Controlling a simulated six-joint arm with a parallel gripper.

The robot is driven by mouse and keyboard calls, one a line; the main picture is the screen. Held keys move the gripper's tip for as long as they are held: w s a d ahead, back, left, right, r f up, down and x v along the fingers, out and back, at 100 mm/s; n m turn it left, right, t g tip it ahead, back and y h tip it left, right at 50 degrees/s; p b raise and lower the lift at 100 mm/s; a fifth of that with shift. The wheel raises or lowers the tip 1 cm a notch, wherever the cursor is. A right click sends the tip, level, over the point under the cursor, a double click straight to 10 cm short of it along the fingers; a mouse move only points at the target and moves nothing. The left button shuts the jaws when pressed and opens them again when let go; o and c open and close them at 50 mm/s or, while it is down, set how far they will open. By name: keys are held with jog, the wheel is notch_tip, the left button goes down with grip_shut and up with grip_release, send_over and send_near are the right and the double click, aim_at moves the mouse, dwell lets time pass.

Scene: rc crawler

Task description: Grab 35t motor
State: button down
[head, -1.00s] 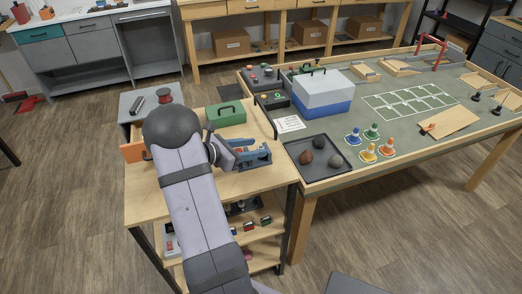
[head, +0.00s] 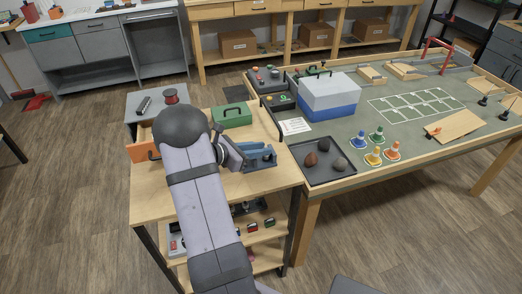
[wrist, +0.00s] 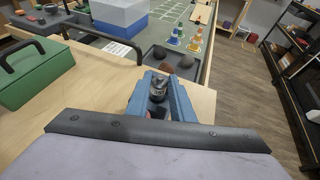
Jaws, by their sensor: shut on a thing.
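The 35T motor (wrist: 158,88) is a small dark cylinder with a pale label, seen in the wrist view between the two blue fingers of my gripper (wrist: 160,100). My gripper is shut on it. In the head view my gripper (head: 262,156) is over the right part of the wooden cart top (head: 165,200); the motor cannot be made out there. The wrist view does not show clearly whether the motor's underside touches the wood. A small reddish patch shows between the fingers, nearer my wrist.
A green case (head: 232,115) stands behind my gripper on the cart, with a dark bar handle (wrist: 105,40) close by. Right of the cart, the large table holds a dark tray of rocks (head: 322,177), a blue-and-white box (head: 329,97) and several cones. The cart's front right top is clear.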

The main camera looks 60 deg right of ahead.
notch_tip(320, 180, up, 28)
jog(key=p, duration=2)
jog(key=shift+f, duration=0.1)
